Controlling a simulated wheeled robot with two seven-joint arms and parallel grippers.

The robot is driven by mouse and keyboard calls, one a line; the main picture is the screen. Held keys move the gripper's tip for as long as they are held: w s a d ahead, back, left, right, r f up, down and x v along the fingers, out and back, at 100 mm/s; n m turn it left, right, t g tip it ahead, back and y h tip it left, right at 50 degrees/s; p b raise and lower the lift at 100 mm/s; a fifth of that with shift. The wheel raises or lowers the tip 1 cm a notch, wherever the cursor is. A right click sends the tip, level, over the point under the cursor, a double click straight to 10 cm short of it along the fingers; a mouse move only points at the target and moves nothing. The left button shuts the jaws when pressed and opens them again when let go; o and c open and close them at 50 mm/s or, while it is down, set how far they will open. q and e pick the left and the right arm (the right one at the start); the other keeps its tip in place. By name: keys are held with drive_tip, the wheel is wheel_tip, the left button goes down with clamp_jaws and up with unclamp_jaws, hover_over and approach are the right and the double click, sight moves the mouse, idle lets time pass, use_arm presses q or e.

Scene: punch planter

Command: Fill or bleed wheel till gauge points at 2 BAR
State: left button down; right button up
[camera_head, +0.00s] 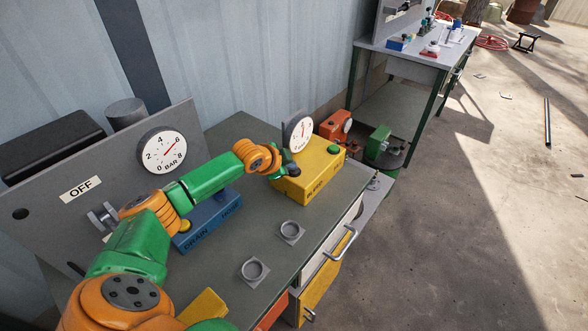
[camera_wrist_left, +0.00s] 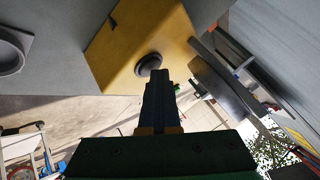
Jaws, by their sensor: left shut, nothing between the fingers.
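The yellow box (camera_head: 312,172) sits on the grey workbench, marked BLEED at its near end. A white gauge (camera_head: 298,132) stands at its back; its red needle points roughly upward, but the numbers are too small to read. A green button (camera_head: 333,149) is on top toward the right. My left gripper (camera_head: 287,171) is shut and empty at the BLEED end. In the left wrist view its fingertips (camera_wrist_left: 157,75) overlap a dark round button (camera_wrist_left: 148,62) on the yellow box (camera_wrist_left: 125,40); I cannot tell whether they touch or press it. I cannot make out a wheel.
A larger BAR gauge (camera_head: 165,152) is on the grey panel (camera_head: 62,215), with its needle pointing up right. A blue box marked DRAIN (camera_head: 210,222) lies beneath my arm. Two grey ring holders (camera_head: 291,231) (camera_head: 253,270) stand near the bench's front. Open floor lies right.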

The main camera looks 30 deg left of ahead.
sight(291, 172)
idle(0.9)
use_arm(q)
drive_tip(key=shift+r+p, duration=0.8)
drive_tip(key=shift+p, duration=0.2)
wheel_tip(291, 172, up, 5)
drive_tip(key=p, duration=0.5)
drive_tip(key=shift+r+p, duration=0.15)
drive_tip(key=shift+p, duration=0.15)
